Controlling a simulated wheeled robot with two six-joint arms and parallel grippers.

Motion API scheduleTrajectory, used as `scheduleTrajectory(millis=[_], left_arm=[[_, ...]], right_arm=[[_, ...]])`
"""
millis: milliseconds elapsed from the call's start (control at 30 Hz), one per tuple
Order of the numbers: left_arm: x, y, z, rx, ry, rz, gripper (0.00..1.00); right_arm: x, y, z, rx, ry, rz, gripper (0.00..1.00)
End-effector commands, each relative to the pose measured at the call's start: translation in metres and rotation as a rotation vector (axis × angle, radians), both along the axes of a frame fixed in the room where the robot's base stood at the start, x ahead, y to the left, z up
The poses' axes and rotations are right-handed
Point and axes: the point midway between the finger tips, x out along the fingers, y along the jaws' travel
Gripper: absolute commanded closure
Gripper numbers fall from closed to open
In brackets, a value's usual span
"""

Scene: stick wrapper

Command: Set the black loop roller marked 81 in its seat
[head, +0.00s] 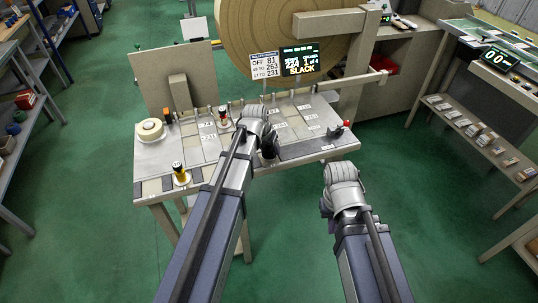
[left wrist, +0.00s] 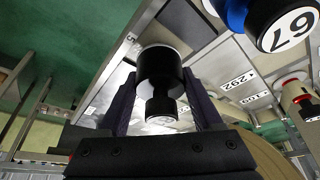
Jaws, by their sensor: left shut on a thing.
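My left gripper (head: 268,154) is over the front middle of the bench. In the left wrist view its two dark fingers (left wrist: 160,108) are shut on a black roller (left wrist: 160,68), which has a wide body and a narrower neck. The pale end face is too small and slanted for its number to be read. In the head view the roller cannot be told apart from the dark gripper. My right arm's wrist is in front of the bench at right, and its fingers are hidden. The bench top (head: 152,187) has numbered plates, and I cannot tell which seat is the roller's.
A blue-and-black roller marked 67 (left wrist: 290,28) is close to my left gripper. A large wooden disc stands behind.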

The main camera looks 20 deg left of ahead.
Motion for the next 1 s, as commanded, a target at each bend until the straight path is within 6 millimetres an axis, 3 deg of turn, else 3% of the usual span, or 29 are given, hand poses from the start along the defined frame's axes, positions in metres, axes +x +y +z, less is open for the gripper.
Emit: scheduleTrajectory(millis=[67,500,533,767,1000], left_arm=[[0.0000,0.0000,-0.0142,0.000,0.000,0.000,0.95],[0.0000,0.0000,-0.0173,0.000,0.000,0.000,0.95],[0.0000,0.0000,-0.0156,0.000,0.000,0.000,0.30],[0.0000,0.0000,-0.0152,0.000,0.000,0.000,0.04],[0.0000,0.0000,-0.0152,0.000,0.000,0.000,0.03]], right_arm=[[0.0000,0.0000,-0.0142,0.000,0.000,0.000,1.00],[0.0000,-0.0001,-0.0174,0.000,0.000,0.000,1.00],[0.0000,0.0000,-0.0156,0.000,0.000,0.000,1.00],[0.0000,0.0000,-0.0153,0.000,0.000,0.000,1.00],[0.0000,0.0000,-0.0151,0.000,0.000,0.000,1.00]])
